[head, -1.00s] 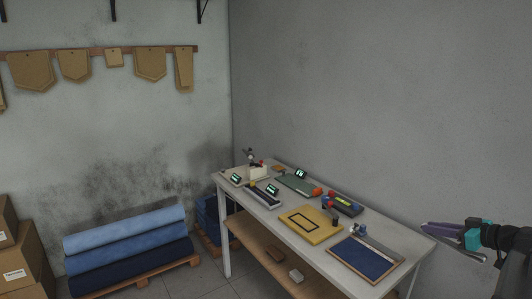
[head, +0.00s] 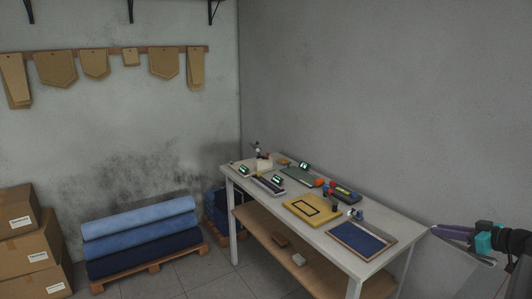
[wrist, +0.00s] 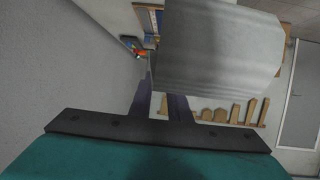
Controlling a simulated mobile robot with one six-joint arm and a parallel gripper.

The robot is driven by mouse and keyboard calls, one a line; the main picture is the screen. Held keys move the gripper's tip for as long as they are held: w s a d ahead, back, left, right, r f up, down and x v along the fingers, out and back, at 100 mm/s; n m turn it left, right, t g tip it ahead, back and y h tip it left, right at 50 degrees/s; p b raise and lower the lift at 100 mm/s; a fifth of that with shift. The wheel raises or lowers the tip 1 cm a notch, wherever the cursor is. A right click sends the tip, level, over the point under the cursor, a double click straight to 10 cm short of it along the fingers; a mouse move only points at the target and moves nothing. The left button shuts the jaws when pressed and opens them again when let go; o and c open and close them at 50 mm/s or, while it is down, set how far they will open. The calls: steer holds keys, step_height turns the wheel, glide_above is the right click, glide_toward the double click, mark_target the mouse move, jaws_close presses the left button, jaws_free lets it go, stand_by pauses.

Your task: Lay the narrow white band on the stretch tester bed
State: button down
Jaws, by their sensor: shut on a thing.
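My gripper (head: 445,231) is at the right edge of the head view, beyond the right end of the white table (head: 408,229). It is shut on a pale grey-white piece, which looks like the white band (wrist: 215,55). In the wrist view the piece looks large and flat and hides much of the scene beyond. The bench devices are small in the head view. A long narrow device with a lit display (head: 268,186) lies near the table's left front edge; I cannot tell for sure whether it is the stretch tester.
The table also carries a yellow board with a black outline (head: 292,205), a blue framed mat (head: 358,239), a green plate (head: 297,178) and small tools. Blue fabric rolls (head: 140,238) on a pallet and cardboard boxes (head: 25,240) stand left. Grey walls are behind.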

steer(key=shift+s, duration=0.45)
steer(key=w+a+f+n+g+y+b, duration=0.1)
steer(key=w+a+f+b, duration=0.1)
steer(key=a+f, duration=0.35)
steer(key=w+a+f+n+y+b, duration=0.1)
steer(key=w+a+f+b, duration=0.15)
steer(key=a, duration=0.55)
steer(key=w+a+f+n+g+y+b, duration=0.1)
steer(key=w+a+f, duration=0.1)
steer(key=a+f, duration=0.35)
steer(key=s+a+f+n+g+y+b, duration=0.1)
steer(key=a+f, duration=0.3)
steer(key=a, duration=0.7)
steer(key=s+a+f+n+g+y+b, duration=0.1)
steer(key=s+a+f+b, duration=0.2)
steer(key=a, duration=0.8)
steer(key=shift+f+n, duration=0.3)
steer(key=shift+f, duration=0.45)
